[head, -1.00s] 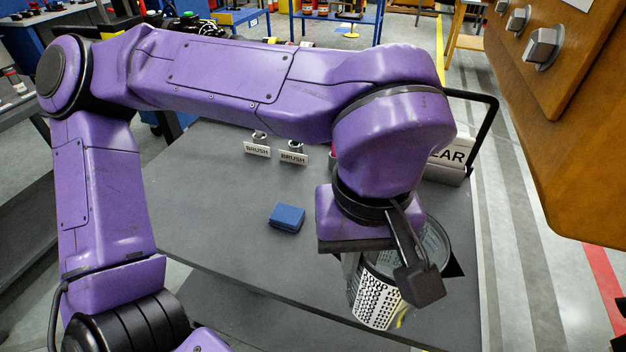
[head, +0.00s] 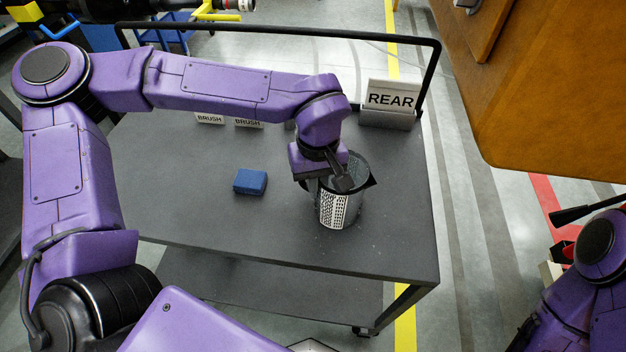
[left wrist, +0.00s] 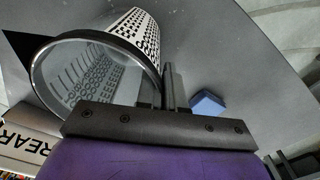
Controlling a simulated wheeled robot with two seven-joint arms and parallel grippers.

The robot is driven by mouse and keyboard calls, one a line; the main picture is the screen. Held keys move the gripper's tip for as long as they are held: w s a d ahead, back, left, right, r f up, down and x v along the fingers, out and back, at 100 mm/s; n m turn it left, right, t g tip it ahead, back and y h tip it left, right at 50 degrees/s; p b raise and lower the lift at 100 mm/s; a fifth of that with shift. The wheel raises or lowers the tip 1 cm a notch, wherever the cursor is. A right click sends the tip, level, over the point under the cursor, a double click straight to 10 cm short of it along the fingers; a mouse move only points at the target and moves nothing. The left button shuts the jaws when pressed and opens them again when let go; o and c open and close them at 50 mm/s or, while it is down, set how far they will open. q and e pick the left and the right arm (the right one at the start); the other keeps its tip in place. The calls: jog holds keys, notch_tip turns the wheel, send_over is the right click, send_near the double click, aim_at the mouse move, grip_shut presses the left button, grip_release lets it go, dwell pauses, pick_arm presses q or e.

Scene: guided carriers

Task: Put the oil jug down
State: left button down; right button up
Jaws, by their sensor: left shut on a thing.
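The oil jug (head: 334,210) is a grey, see-through, open-topped vessel with a white black-marked panel and a dark pointed spout at the right. It is upright over the front right part of the grey cart top (head: 275,225). I cannot tell whether its base touches the surface. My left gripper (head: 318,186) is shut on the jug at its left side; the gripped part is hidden. In the left wrist view the jug (left wrist: 105,70) shows its open rim beside my fingers (left wrist: 168,92). My right arm shows at the lower right; its gripper is out of view.
A blue block (head: 250,181) lies left of the jug. A REAR sign (head: 390,98) stands at the back right corner, and small BRUSH signs (head: 248,123) stand at the back. A black rail (head: 290,31) borders the back. The top is clear right of the jug.

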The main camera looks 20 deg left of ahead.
pick_arm(q)
jog(key=c, duration=1.3)
grip_release()
jog(key=shift+o, duration=0.2)
notch_tip(320, 180, up, 12)
jog(key=shift+r, duration=0.15)
